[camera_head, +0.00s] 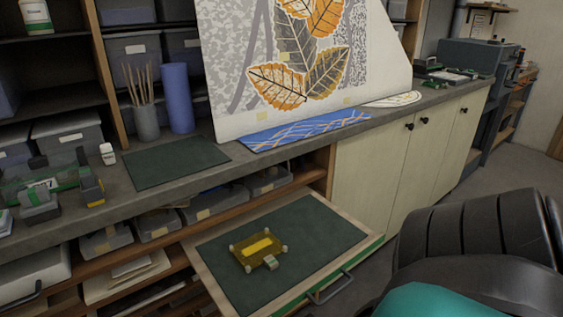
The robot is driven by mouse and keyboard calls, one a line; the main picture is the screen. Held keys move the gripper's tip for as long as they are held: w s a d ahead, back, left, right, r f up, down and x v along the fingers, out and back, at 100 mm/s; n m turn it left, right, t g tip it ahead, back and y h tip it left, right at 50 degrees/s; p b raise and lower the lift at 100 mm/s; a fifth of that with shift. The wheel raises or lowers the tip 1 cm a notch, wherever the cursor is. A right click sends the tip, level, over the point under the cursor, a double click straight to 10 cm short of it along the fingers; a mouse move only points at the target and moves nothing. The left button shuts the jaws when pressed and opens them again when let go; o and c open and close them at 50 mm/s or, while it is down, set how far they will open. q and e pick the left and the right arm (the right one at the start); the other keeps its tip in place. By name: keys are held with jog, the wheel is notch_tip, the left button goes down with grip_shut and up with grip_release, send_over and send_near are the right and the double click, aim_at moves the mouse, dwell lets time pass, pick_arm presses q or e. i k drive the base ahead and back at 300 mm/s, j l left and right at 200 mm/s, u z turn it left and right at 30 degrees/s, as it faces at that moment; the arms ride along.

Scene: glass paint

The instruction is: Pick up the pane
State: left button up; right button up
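A yellow, see-through pane (258,247) lies flat on a dark green mat (310,232) in a pulled-out drawer below the counter. It has small pale knobs at its corners, a brighter yellow strip across its middle and a small tab at its front edge. Nothing is touching it from above. Neither of my grippers can be made out in this view.
The open drawer has a handle (330,290) at its front. The counter carries a green mat (176,163), a blue patterned panel (305,129), a tall leaf-painted panel (375,60), a blue cylinder (178,98) and a brush cup (146,122).

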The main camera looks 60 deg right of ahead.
aim_at(262, 247)
jog(key=i+l+z, duration=0.1)
jog(key=z, duration=0.4)
jog(key=i+l+z, duration=0.1)
jog(key=z, duration=0.4)
jog(key=i+l+z, duration=0.1)
jog(key=z, duration=0.4)
